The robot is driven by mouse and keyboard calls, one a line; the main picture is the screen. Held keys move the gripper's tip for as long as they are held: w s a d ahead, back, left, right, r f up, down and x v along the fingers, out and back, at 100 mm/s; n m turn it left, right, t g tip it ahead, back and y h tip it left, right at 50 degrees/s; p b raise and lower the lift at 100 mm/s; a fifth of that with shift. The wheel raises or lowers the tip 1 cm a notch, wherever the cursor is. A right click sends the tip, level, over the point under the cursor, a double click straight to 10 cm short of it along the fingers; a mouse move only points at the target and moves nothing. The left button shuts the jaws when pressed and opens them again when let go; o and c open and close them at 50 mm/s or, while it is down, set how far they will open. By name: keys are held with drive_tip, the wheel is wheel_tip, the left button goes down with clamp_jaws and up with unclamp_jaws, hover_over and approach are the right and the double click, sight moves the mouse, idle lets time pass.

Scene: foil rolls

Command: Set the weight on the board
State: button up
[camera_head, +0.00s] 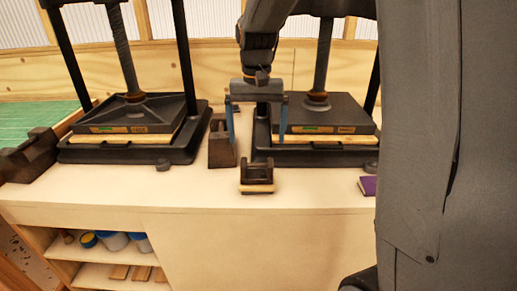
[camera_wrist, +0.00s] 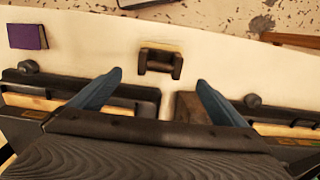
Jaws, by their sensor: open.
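A small dark weight with a raised bar between two end cheeks (camera_head: 257,172) stands upright near the bench's front edge. A pale wooden strip (camera_head: 257,188) shows along its front; I cannot tell whether this is the board under it or part of the weight. The weight (camera_wrist: 160,63) also shows in the wrist view, ahead of the fingers, with the pale strip (camera_wrist: 163,46) beyond it. My gripper (camera_head: 257,138) points down with its blue fingers wide apart and nothing between them. It is above and behind the weight, apart from it.
Two dark presses (camera_head: 133,152) (camera_head: 312,155) stand behind, each with a pale board under its plate. A larger dark block (camera_head: 222,148) stands between them, close to my left finger. Another dark block (camera_head: 30,155) is far left. A purple book (camera_head: 368,185) lies right. Front bench is mostly clear.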

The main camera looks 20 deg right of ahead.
drive_tip(key=s+f+n, duration=0.1)
drive_tip(key=s+f, duration=0.4)
drive_tip(key=s, duration=0.3)
drive_tip(key=s+f+n+t, duration=0.1)
drive_tip(key=s+f+n, duration=0.1)
drive_tip(key=s+f, duration=0.3)
drive_tip(key=s, duration=0.4)
drive_tip(key=shift+s+n, duration=0.15)
drive_tip(key=shift+n, duration=0.15)
